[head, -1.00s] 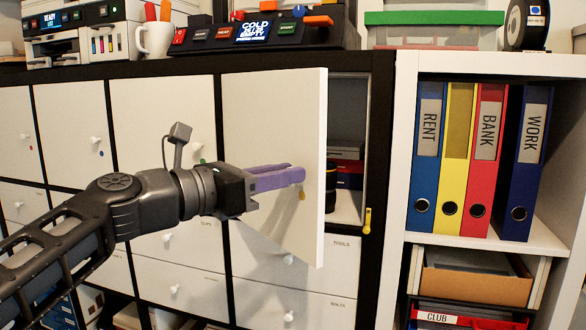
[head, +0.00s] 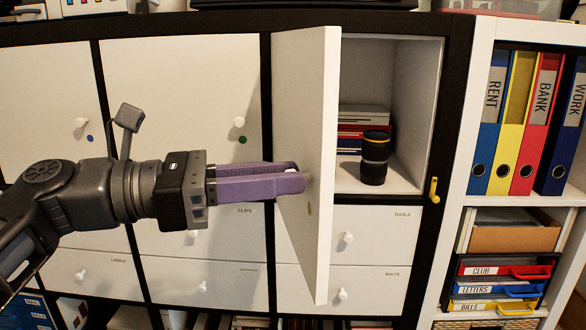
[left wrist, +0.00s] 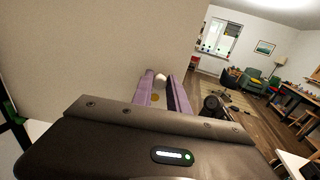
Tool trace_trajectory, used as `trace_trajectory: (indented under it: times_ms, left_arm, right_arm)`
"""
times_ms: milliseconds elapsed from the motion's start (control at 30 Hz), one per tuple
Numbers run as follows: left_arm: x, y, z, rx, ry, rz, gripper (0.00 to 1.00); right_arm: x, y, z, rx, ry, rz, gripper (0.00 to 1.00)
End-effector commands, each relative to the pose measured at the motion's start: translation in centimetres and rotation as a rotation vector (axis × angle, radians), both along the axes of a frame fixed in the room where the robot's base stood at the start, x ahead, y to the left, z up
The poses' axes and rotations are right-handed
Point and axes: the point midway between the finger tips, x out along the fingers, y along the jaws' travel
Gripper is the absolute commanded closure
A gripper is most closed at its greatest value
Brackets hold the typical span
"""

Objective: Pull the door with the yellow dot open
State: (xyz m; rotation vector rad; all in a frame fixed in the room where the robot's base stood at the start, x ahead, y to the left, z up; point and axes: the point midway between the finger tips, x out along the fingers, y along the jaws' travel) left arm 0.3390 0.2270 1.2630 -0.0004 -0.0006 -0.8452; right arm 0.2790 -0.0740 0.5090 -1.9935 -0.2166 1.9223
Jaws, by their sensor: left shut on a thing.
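The white door with the yellow dot (head: 307,125) stands swung well out from its cabinet, its front facing left in the head view. The yellow dot (head: 309,208) shows just below my left gripper's fingertips. My left gripper (head: 298,179) has its purple fingers shut on the door's white knob (left wrist: 160,80), which shows between the fingertips in the left wrist view. The dot also shows there between the fingers. The open compartment (head: 415,120) holds a black lens-like cylinder (head: 375,160) and a stack of books (head: 362,125). My right gripper is not in view.
Closed white doors with a blue dot (head: 90,139) and a green dot (head: 243,140) are at left. Drawers with knobs (head: 348,237) lie below. A yellow hook (head: 434,190) is on the frame right of the compartment. A white shelf (head: 470,120) with binders stands further right.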

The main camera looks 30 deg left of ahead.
Motion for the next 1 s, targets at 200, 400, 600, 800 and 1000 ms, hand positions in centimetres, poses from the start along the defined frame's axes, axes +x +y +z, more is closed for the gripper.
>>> trace_trajectory:
  times_ms: [200, 400, 600, 800, 1000]
  left_arm:
    - [-0.12, 0.29, 0.07, -0.001, -0.001, 0.002, 1.0]
    - [-0.11, 0.26, 0.07, -0.001, -0.001, 0.002, 1.0]
    - [-0.11, 0.23, 0.06, -0.001, -0.001, 0.001, 0.66]
    - [-0.1, 0.2, 0.03, -0.001, -0.001, 0.0, 0.6]
    - [-0.29, 0.43, 0.05, -0.001, -0.002, 0.001, 0.6]
  right_arm:
    - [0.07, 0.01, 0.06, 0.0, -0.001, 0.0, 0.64]
    - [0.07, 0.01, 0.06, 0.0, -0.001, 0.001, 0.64]
    - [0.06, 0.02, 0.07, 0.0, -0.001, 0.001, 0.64]
    - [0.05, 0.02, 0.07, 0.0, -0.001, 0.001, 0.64]
    - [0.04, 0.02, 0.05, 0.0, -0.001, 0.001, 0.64]
